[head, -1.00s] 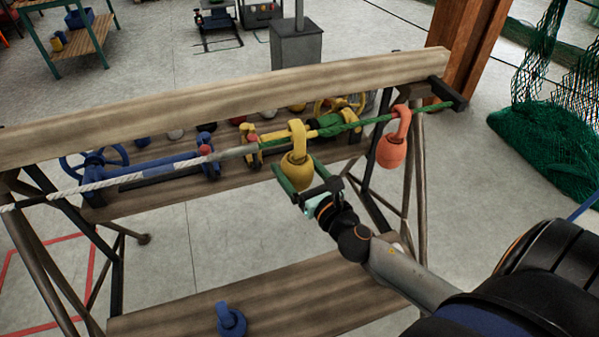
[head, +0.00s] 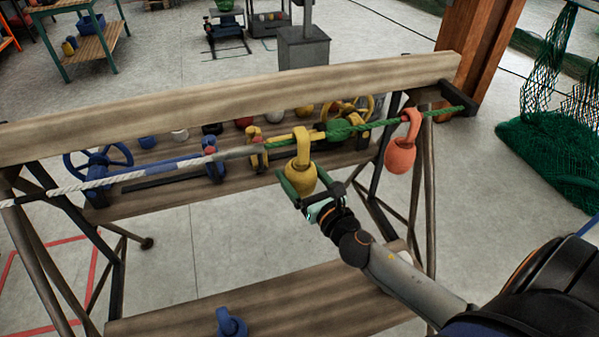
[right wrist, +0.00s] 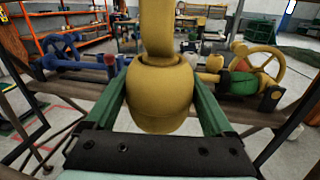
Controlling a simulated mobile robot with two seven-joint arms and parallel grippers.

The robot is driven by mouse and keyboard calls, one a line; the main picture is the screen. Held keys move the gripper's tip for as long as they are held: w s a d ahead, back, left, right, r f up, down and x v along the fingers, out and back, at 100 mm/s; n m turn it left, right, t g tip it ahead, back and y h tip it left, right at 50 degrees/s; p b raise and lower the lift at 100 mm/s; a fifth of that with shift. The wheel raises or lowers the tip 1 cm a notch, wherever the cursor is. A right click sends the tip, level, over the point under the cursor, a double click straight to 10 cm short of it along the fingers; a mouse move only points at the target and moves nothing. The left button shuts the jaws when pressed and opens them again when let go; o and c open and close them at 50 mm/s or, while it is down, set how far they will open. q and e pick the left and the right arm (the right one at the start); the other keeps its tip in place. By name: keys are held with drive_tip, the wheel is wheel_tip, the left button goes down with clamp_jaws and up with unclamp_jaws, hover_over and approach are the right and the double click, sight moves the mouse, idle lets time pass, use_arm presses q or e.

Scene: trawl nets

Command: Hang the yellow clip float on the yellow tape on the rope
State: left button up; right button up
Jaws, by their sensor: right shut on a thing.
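The yellow clip float (head: 301,176) has its hook up at the rope (head: 230,154), at the yellow tape (head: 282,139). It cannot be told whether the hook is fully over the rope. My right gripper (head: 300,188) is shut on the float's body from below and in front. In the right wrist view the float (right wrist: 160,95) fills the middle between the two green fingers (right wrist: 160,112). The hook's top is cut off there. My left gripper is in no view.
An orange clip float (head: 401,155) hangs on the green end of the rope to the right. A blue float (head: 231,322) lies on the lower plank (head: 290,295). A wooden beam (head: 230,98) runs behind the rope.

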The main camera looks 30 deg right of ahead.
drive_tip(key=o, duration=1.1)
drive_tip(key=shift+o, duration=0.2)
drive_tip(key=s+b, duration=0.3)
drive_tip(key=s, duration=0.9)
drive_tip(key=shift+s+a, duration=0.25)
